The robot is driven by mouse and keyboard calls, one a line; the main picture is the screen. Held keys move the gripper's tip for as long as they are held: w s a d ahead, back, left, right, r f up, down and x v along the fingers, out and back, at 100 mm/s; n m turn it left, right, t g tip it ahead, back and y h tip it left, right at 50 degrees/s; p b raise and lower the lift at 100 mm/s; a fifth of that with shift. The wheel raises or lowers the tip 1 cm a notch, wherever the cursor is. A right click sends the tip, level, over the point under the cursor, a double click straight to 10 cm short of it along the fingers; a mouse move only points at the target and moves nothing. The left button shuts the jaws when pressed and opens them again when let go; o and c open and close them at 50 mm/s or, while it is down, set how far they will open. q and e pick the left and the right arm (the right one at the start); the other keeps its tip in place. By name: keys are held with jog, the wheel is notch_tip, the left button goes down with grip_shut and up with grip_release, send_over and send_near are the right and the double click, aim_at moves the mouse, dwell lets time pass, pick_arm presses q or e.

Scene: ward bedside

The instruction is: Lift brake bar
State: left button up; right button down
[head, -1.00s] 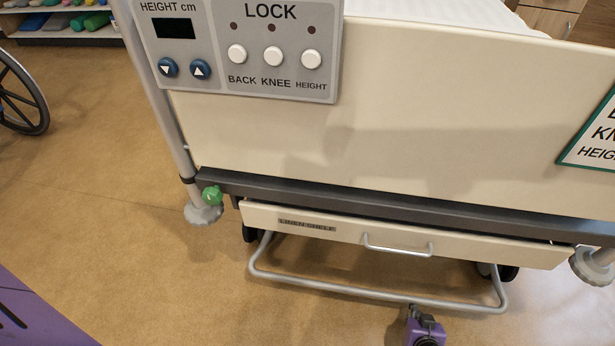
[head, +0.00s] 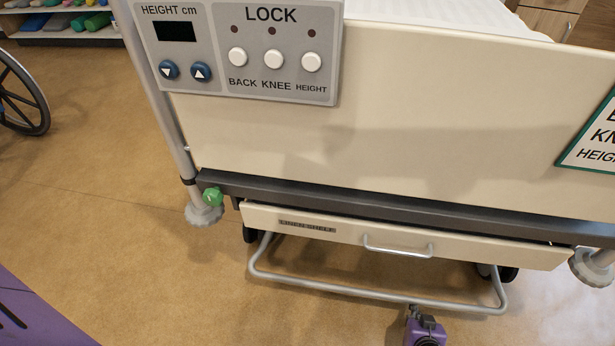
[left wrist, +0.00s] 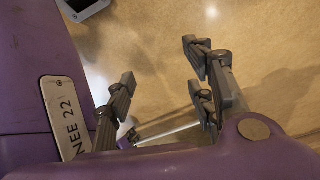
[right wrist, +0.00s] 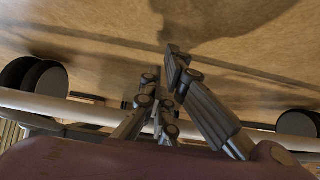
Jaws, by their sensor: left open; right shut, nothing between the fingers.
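The brake bar (head: 375,295) is a grey tube loop low under the foot end of the bed, close to the floor. It also crosses the right wrist view (right wrist: 50,108). My right gripper (head: 413,312) is at the front run of the bar, right of its middle, with its wrist in front of it. In the right wrist view its fingers (right wrist: 165,78) are shut and empty and overlap the bar in the picture. I cannot tell whether they touch it. My left gripper (left wrist: 160,95) is open and empty above the floor; the head view does not show its fingers.
The linen shelf drawer (head: 350,235) with a handle sits just above the bar. A control panel (head: 240,50) hangs on the footboard (head: 370,130). A green knob (head: 212,197) is near the left corner. A wheelchair wheel (head: 22,95) is at far left. Floor between is clear.

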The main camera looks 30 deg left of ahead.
aim_at(418, 303)
jog(key=shift+t, duration=0.3)
jog(key=shift+w+a+r+p, duration=0.1)
jog(key=shift+w+r+p, duration=0.15)
jog(key=shift+r+p, duration=0.6)
jog(key=shift+w+a+r+p, duration=0.2)
jog(key=shift+r+p, duration=0.4)
jog(key=shift+r, duration=0.6)
jog(key=shift+w+a+r+p, duration=0.1)
jog(key=shift+w+r+p, duration=0.15)
jog(key=shift+r+p, duration=0.6)
jog(key=shift+f, duration=0.1)
jog(key=shift+s+f, duration=0.15)
jog(key=shift+s, duration=0.05)
jog(key=shift+s+d+f+p, duration=0.15)
jog(key=shift+s+d+f, duration=0.2)
jog(key=shift+s, duration=0.8)
jog(key=shift+s+d+f+p, duration=0.2)
jog(key=shift+s+d, duration=0.25)
jog(key=shift+s, duration=0.75)
jog(key=shift+s+d+f+p, duration=0.1)
jog(key=shift+s+d+f, duration=0.3)
jog(key=shift+s, duration=0.75)
